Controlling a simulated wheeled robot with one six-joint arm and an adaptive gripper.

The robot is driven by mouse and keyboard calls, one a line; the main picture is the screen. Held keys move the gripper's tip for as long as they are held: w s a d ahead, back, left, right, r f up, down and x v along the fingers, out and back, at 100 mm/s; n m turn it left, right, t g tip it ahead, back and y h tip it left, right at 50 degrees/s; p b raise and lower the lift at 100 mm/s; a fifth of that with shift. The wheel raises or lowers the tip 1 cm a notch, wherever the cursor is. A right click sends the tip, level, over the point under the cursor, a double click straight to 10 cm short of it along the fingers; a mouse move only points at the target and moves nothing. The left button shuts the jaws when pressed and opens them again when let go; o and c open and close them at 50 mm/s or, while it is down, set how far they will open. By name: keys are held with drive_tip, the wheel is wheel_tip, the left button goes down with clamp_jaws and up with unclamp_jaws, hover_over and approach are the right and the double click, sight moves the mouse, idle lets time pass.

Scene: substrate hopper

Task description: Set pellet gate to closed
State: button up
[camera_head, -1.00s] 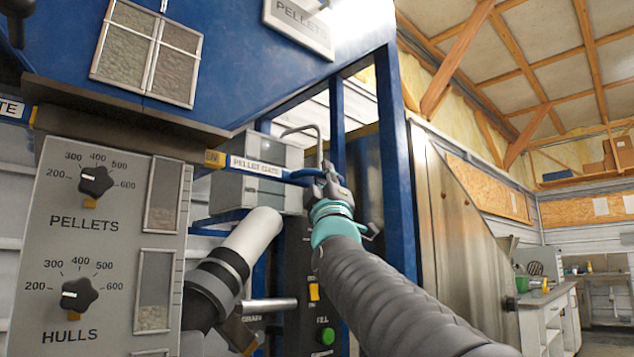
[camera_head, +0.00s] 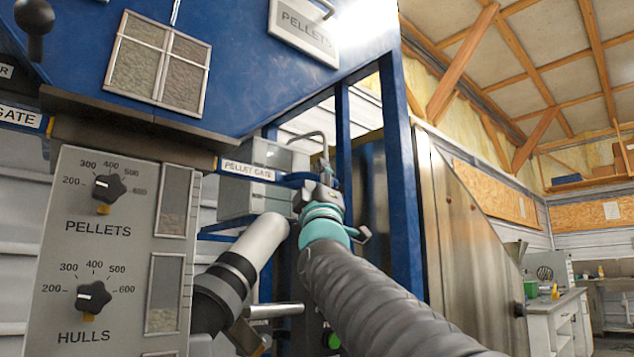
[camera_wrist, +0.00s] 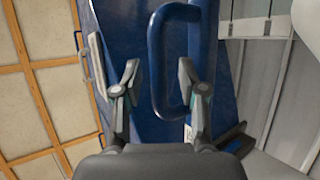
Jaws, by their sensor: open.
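The pellet gate label (camera_head: 249,171) is on a blue bar at the hopper's lower edge, in the middle of the head view. My gripper (camera_head: 325,182) is just right of the label, near a grey bent handle (camera_head: 308,138); its fingers are small and partly hidden there. In the wrist view my gripper (camera_wrist: 158,75) is open, with its fingers spread and nothing held. A blue loop handle (camera_wrist: 155,60) stands ahead, one bar showing between the fingers and the other behind the right finger. I cannot tell whether they touch, nor the gate's position.
A grey panel (camera_head: 120,250) with PELLETS and HULLS dials stands at left. A white-and-black pipe (camera_head: 245,250) runs below the label, close to my arm. A blue post (camera_head: 400,180) and a metal sheet wall (camera_head: 465,240) stand at right.

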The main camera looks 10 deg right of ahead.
drive_tip(key=shift+s+f, duration=0.1)
drive_tip(key=v, duration=1.1)
drive_tip(key=shift+s+f, duration=0.2)
drive_tip(key=shift+f, duration=0.1)
